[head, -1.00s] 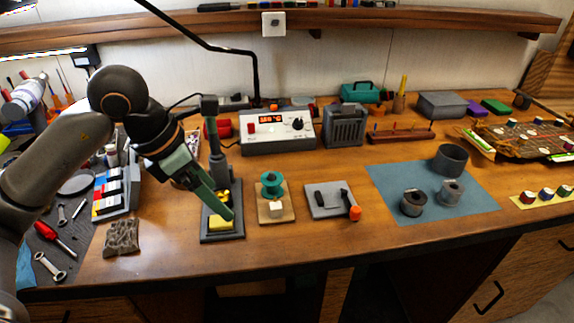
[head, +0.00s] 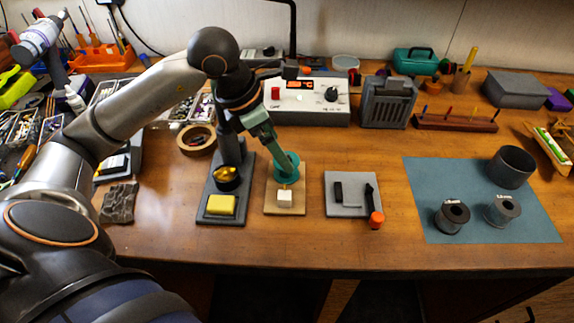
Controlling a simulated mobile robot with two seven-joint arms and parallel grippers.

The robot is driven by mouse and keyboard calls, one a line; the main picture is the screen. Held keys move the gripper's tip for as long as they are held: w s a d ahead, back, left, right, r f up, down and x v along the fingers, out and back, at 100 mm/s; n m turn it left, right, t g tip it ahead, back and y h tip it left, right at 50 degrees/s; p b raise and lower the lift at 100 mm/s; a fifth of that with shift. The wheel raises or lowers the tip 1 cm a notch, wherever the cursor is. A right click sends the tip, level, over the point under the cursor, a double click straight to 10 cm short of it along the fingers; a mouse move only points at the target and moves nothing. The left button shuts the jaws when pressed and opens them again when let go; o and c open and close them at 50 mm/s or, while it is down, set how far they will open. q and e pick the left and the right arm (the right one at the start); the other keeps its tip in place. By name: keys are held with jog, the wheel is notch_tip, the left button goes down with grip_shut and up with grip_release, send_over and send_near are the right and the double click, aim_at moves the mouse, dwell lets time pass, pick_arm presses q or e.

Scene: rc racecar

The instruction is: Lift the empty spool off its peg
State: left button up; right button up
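A teal spool (head: 290,170), which I take to be the empty spool, stands on a small wooden board (head: 272,205) near the middle of the bench. Its peg is hidden. My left gripper (head: 281,164) comes down from the upper left, with its green fingers at the spool's upper part. The fingers overlap the spool in the picture. I cannot tell whether they are around it, touching it or shut on it. The spool does not look lifted. My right gripper is not in view.
A soldering stand (head: 222,205) with a yellow sponge is close on the left. A grey plate (head: 345,200) with tools lies right. Grey spools (head: 452,217) stand on a blue mat (head: 430,178). A soldering station (head: 320,110) is behind.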

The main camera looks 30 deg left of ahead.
pick_arm(q)
jog(key=x, duration=0.5)
jog(key=shift+w+f, duration=0.15)
jog(key=shift+f, duration=0.25)
jog(key=c, duration=1.4)
jog(key=shift+r, duration=0.15)
jog(key=shift+r+p, duration=0.5)
jog(key=shift+r, duration=4.4)
